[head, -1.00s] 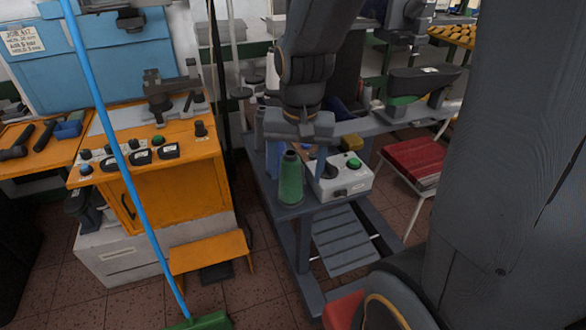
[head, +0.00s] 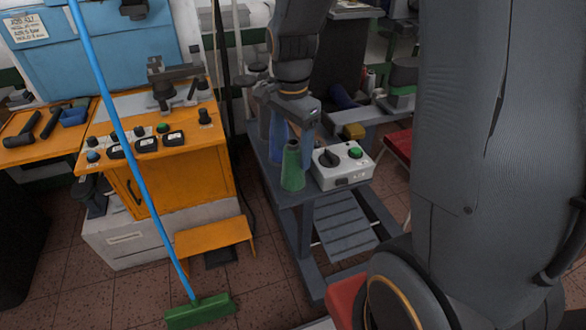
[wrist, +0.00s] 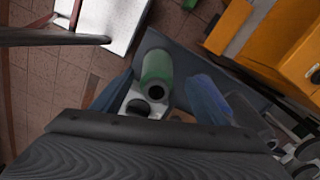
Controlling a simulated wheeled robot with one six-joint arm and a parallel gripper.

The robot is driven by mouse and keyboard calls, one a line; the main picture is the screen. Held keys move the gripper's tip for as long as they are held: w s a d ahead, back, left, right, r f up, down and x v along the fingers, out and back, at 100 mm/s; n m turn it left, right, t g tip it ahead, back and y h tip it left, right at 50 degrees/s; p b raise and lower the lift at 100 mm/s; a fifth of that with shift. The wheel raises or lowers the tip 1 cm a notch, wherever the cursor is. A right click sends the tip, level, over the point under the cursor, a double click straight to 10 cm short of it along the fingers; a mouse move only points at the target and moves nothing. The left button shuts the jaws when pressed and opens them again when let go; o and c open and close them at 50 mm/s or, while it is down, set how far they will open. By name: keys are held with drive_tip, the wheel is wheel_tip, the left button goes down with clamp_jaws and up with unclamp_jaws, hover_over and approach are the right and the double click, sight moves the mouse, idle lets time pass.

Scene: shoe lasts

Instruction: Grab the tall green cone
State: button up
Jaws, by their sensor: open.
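The tall green cone (head: 292,167) stands upright on the grey bench (head: 319,189), near its front left corner. The wrist view shows it from above (wrist: 156,72), with a dark hole in its top. A blue cone (head: 278,140) stands just behind it and also shows in the wrist view (wrist: 205,98). My gripper (head: 288,118) is open and empty, above and slightly behind the green cone, apart from it. The fingertips are hard to make out against the dark background.
A white control box (head: 343,168) with a black knob and a green button sits right of the cone. An orange cabinet (head: 165,185) stands to the left. A blue-handled broom (head: 130,150) leans in front of it.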

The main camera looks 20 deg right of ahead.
sight(293, 161)
drive_tip(key=shift+s+f+p, duration=0.15)
drive_tip(key=shift+f+p, duration=0.1)
drive_tip(key=shift+f, duration=0.8)
drive_tip(key=shift+s+f+p, duration=0.1)
drive_tip(key=shift+f+p, duration=0.15)
drive_tip(key=shift+f, duration=0.75)
drive_tip(key=c, duration=1.3)
drive_tip(key=shift+r, duration=0.1)
